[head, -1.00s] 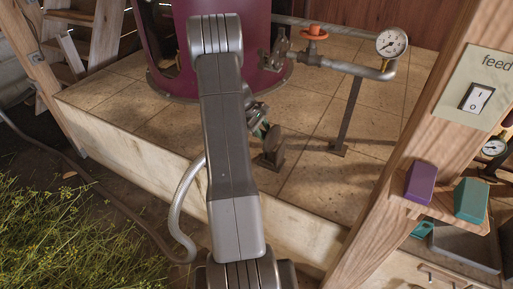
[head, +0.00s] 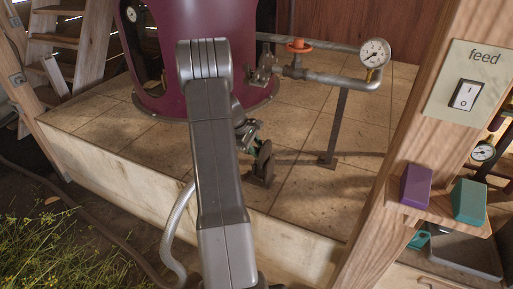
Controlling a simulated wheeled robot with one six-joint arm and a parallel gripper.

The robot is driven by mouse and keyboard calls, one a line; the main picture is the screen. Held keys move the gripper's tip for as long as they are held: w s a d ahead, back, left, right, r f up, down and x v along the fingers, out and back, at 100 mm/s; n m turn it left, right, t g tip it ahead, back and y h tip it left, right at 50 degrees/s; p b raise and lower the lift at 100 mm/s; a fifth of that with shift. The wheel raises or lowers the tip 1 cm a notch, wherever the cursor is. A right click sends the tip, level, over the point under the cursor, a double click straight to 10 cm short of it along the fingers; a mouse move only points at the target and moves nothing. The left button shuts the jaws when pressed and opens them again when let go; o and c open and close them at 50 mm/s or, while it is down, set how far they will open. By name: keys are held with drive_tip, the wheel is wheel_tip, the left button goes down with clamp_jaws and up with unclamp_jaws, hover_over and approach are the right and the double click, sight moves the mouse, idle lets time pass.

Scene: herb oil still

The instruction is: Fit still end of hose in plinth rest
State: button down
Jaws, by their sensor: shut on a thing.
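The plinth rest (head: 263,164) is a small dark upright piece with a rounded top on the tiled plinth (head: 305,185), near its front edge. My gripper (head: 251,140) is just behind and left of the rest's top, partly hidden by my arm. It is shut on a small greenish piece, which I take to be the still end of the hose. The grey hose (head: 168,232) loops down left of my arm, over the plinth's front face, and passes behind the arm. I cannot tell whether the held end touches the rest.
The maroon still (head: 150,50) stands behind my arm. A pipe with an orange valve (head: 299,46) and a gauge (head: 374,52) runs right on a metal post (head: 336,125). A wooden post with a feed switch (head: 466,95) and coloured blocks stands at the right.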

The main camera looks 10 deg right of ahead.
drive_tip(key=shift+f+b, duration=0.95)
drive_tip(key=shift+f, duration=0.5)
drive_tip(key=shift+s+d+f+b, duration=0.2)
drive_tip(key=shift+d+f+b, duration=0.15)
drive_tip(key=shift+d+b, duration=0.05)
drive_tip(key=shift+f, duration=0.35)
drive_tip(key=c, duration=0.9)
unclamp_jaws()
drive_tip(key=shift+c, duration=0.2)
drive_tip(key=shift+s+f, duration=0.1)
drive_tip(key=shift+f, duration=0.05)
drive_tip(key=p+v, duration=0.1)
drive_tip(key=v, duration=1.3)
